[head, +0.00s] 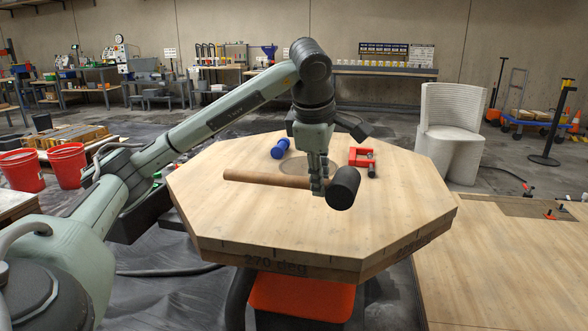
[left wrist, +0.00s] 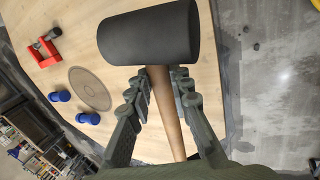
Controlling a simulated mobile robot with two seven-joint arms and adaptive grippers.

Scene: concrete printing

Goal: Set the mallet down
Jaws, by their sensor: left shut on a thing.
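The mallet has a black cylindrical head (head: 343,188) and a long brown wooden handle (head: 262,178). My left gripper (head: 320,182) points down over the octagonal wooden table (head: 225,219) and is shut on the handle close to the head. In the left wrist view the mallet head (left wrist: 150,36) lies across the top, and the handle (left wrist: 166,105) runs down between the fingers (left wrist: 162,88). The mallet lies roughly level over the table; whether it touches the top I cannot tell. My right gripper is not in view.
On the table are a blue dumbbell-shaped object (head: 280,148), a red clamp-like piece (head: 361,157) and a dark round disc mark (left wrist: 90,88). An orange-red seat or bin (head: 300,297) is under the front edge. The table's front and right areas are clear.

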